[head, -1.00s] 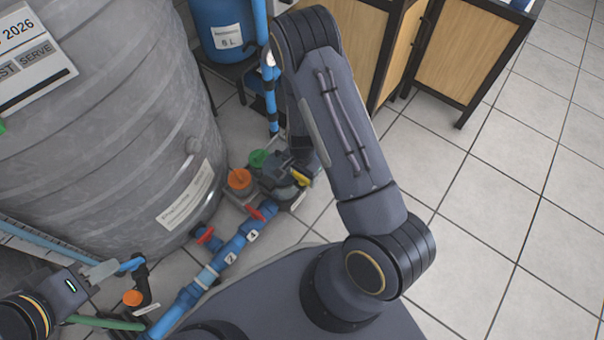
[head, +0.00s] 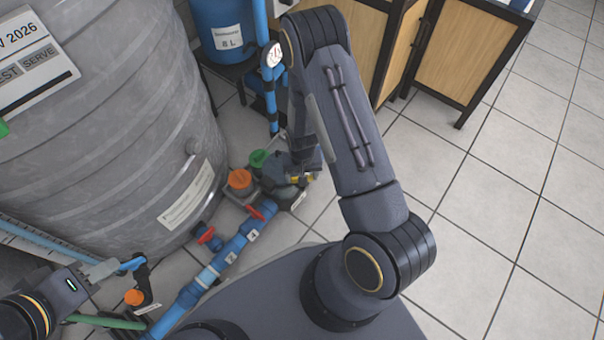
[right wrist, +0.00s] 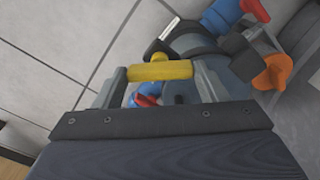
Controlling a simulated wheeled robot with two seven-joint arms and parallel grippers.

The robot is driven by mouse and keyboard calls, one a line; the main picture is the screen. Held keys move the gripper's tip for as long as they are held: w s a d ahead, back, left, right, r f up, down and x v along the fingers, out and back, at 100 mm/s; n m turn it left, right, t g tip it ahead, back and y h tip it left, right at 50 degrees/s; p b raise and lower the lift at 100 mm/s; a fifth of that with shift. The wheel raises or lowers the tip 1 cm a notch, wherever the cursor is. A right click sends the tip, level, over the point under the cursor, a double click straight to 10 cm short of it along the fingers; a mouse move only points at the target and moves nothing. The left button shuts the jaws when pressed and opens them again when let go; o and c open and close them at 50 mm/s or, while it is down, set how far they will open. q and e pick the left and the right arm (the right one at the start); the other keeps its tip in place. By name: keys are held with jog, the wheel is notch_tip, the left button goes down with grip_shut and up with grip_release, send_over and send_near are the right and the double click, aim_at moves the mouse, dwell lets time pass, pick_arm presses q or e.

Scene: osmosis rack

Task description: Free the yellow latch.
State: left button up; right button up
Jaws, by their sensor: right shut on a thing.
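The yellow latch (right wrist: 160,71) is a short bar lying across between the grey fingers of my right gripper (right wrist: 160,82) in the right wrist view. The right gripper is shut on it.
A large grey tank (head: 120,120) fills the left. Blue pipe (head: 228,250) with red valve handles (head: 206,235) runs along the floor. Orange (head: 240,179) and green (head: 257,158) caps sit left of the housing. A blue container (head: 222,30) stands behind. Tiled floor (head: 500,220) is clear at right.

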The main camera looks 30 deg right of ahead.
jog(key=n, duration=0.4)
jog(key=shift+n, duration=2.6)
jog(key=o, duration=1)
notch_tip(320, 180, up, 7)
jog(key=p, duration=0.3)
jog(key=shift+r, duration=0.4)
